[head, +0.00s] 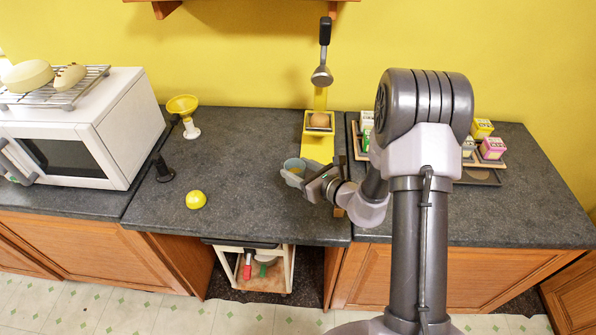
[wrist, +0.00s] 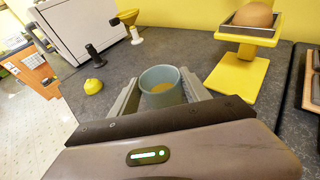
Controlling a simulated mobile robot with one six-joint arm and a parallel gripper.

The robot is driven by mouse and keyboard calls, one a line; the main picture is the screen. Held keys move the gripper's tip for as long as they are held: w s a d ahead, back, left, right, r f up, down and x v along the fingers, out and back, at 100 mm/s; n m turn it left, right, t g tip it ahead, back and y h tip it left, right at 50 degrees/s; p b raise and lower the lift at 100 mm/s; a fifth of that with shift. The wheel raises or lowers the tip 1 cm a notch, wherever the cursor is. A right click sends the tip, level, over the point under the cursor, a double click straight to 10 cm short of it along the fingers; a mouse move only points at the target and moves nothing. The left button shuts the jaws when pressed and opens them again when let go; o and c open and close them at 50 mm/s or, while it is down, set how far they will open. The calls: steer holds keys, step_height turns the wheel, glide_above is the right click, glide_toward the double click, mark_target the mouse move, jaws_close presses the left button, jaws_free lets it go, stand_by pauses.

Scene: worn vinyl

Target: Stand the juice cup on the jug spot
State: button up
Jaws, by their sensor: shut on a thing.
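The juice cup (head: 294,166) is blue-grey and round, with orange-yellow juice inside. It stays upright between the fingers of my gripper (head: 303,178) over the grey worktop, left of the yellow stand. In the wrist view the cup (wrist: 161,80) sits between the two grey fingers of my gripper (wrist: 160,97), which is shut on it. I cannot tell whether its base touches the worktop. No spot is clearly marked for a jug; a brown round patch (head: 474,174) shows on the dark tray at right, partly hidden by my arm.
A yellow stand (head: 318,147) bears a brown round thing under a lever press. A yellow half fruit (head: 196,200), a black holder (head: 162,170) and a yellow funnel (head: 183,106) stand at left, beside the microwave (head: 90,150). Small cartons (head: 492,149) stand at right. The worktop's middle is clear.

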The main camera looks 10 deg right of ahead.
steer(key=shift+s+d, duration=0.2)
steer(key=shift+s, duration=0.1)
step_height(320, 180, down, 6)
steer(key=b, duration=0.5)
steer(key=shift+f+b, duration=0.5)
steer(key=shift+b, duration=0.35)
stand_by(1.2)
steer(key=o, duration=1.6)
steer(key=shift+c, duration=0.2)
steer(key=shift+v, duration=4)
